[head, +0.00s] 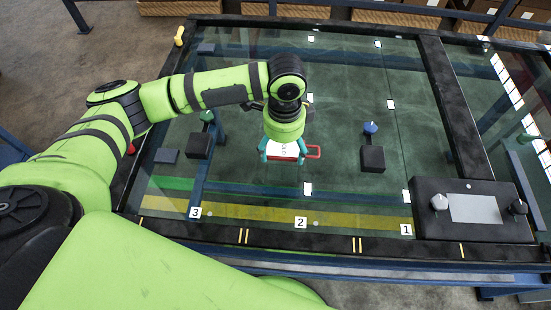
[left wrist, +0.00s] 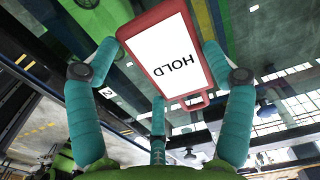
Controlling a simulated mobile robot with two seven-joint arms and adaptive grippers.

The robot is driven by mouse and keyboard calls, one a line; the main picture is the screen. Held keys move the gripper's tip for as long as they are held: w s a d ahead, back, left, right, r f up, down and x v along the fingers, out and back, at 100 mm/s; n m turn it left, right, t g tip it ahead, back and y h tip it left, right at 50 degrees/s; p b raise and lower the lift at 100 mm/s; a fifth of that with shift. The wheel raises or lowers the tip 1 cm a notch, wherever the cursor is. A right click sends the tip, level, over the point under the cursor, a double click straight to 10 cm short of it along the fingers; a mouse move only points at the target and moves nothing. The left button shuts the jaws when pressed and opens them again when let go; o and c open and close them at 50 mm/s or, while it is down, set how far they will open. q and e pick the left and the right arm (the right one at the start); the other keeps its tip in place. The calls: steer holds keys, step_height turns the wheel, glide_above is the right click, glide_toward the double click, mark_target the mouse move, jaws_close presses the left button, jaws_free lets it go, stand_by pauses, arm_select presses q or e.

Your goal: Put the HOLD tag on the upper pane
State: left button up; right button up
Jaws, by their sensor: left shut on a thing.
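The HOLD tag (head: 284,150) is a white card in a red frame with a red loop handle at its right. In the left wrist view the tag (left wrist: 172,62) shows its black HOLD lettering, upside down, between teal fingers. My left gripper (head: 284,156) is shut on the tag, near the middle of the upper pane (head: 340,115). The pane is clear glass in a dark frame. I cannot tell whether the tag touches the glass. My right gripper is out of view.
A black block with a blue knob (head: 372,158) stands right of the tag, and another with a green knob (head: 198,145) stands left. A dark control box (head: 430,222) sits at the front right corner. Number labels line the front edge. Glass around the tag looks clear.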

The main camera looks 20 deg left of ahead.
mark_target(275, 160)
arm_select(q)
steer(key=shift+s+a+f, duration=0.3)
steer(key=shift+s+f, duration=0.15)
steer(key=shift+s, duration=0.1)
steer(key=shift+s+a+f, duration=0.3)
steer(key=shift+s+f, duration=0.1)
steer(key=shift+s, duration=0.1)
steer(key=shift+f+p, duration=0.35)
steer(key=shift+f, duration=1.55)
steer(key=shift+f, duration=0.1)
steer(key=o, duration=1)
steer(key=shift+o, duration=0.2)
step_height(275, 160, up, 12)
steer(key=shift+r+b, duration=0.15)
steer(key=shift+b, duration=0.25)
